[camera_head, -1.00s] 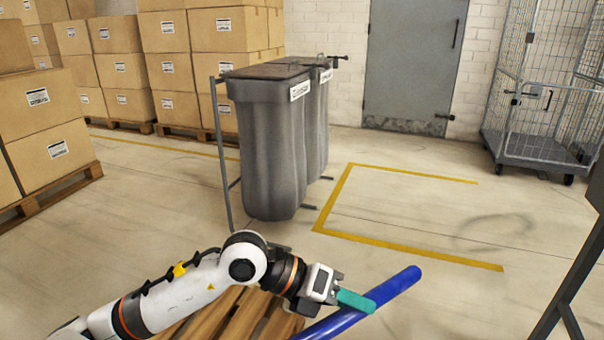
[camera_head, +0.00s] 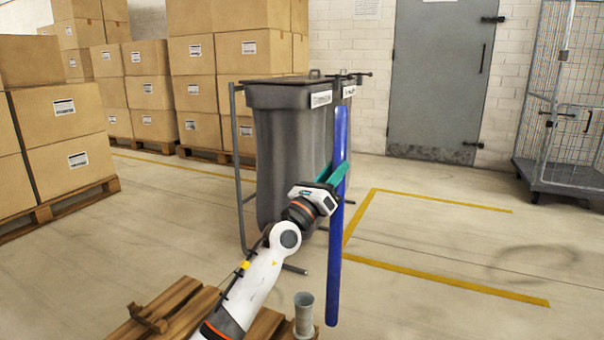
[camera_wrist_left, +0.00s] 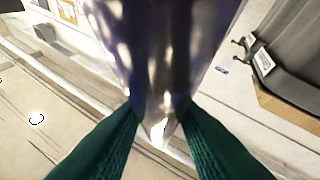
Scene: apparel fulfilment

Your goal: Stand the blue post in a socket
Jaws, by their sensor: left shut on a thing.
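The blue post (camera_head: 338,245) is a long round bar, held nearly upright in the head view. My left gripper (camera_head: 333,175) is shut on it above its middle. In the left wrist view the green fingers (camera_wrist_left: 163,125) close on the post (camera_wrist_left: 155,50), which looks dark and shiny up close. A grey socket (camera_head: 304,312), a short open-topped tube, stands at the right end of the wooden pallet (camera_head: 170,298). The post's lower end shows just right of the socket, apart from it in the picture. My right gripper is not in view.
Grey bins (camera_head: 290,150) in a metal frame stand behind my left gripper. Boxes on pallets (camera_head: 75,150) fill the left and back. A wire cage trolley (camera_head: 570,110) stands at the right. The floor right of the post is clear.

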